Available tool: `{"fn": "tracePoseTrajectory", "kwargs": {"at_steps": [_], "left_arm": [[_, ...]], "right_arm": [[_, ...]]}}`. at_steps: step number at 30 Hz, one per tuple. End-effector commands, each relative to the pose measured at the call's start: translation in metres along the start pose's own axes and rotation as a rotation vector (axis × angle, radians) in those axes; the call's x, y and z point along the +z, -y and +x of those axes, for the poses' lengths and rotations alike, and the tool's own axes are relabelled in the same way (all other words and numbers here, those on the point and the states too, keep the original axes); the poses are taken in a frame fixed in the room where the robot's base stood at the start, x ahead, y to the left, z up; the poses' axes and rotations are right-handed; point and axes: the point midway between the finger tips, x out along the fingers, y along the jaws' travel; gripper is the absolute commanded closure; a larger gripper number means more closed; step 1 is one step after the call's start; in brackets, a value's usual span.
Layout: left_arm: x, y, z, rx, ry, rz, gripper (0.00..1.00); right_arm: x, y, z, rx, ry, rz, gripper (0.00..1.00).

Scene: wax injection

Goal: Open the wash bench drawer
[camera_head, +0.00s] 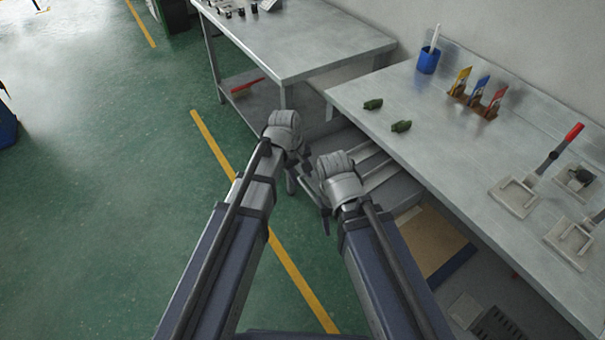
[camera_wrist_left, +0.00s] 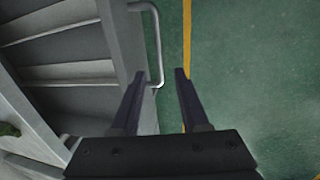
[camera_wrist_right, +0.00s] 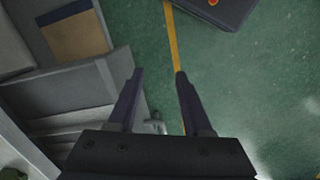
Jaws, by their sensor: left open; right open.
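The wash bench drawer (camera_head: 378,170) is under the grey bench at right, pulled out with its divided inside showing. In the left wrist view the drawer front (camera_wrist_left: 122,40) and a bar handle (camera_wrist_left: 155,45) show. My left gripper (camera_head: 299,180) is open by the drawer front. In its wrist view the handle's near end lies between the fingers; contact cannot be told. My right gripper (camera_head: 326,220) is open just nearer than the left one. In its wrist view the drawer (camera_wrist_right: 65,90) is at left and a handle end (camera_wrist_right: 156,122) shows between the fingers.
An open lower compartment holds a brown board (camera_head: 432,240). Another table (camera_head: 300,42) stands behind.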

Motion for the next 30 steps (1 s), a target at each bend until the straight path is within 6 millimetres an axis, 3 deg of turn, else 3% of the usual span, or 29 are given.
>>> {"fn": "tracePoseTrajectory", "kwargs": {"at_steps": [1, 7, 25, 28, 30], "left_arm": [[0.0, -0.001, -0.015, 0.0, 0.0, 0.0, 0.55], [0.0, -0.001, -0.035, 0.0, 0.0, 0.0, 0.55], [0.001, 0.001, -0.036, -0.001, 0.0, 0.005, 0.55], [0.016, 0.01, -0.04, -0.027, 0.003, 0.087, 0.55], [0.037, 0.024, -0.044, -0.068, 0.007, 0.221, 0.55]], "right_arm": [[0.001, -0.001, -0.015, 0.0, 0.0, 0.0, 0.5], [0.002, -0.003, -0.035, 0.0, 0.0, 0.0, 0.5], [0.002, -0.003, -0.035, 0.0, 0.0, 0.0, 0.5], [0.002, -0.004, -0.038, 0.0, 0.0, 0.0, 0.5], [0.002, -0.004, -0.041, 0.0, 0.0, 0.0, 0.5]]}}
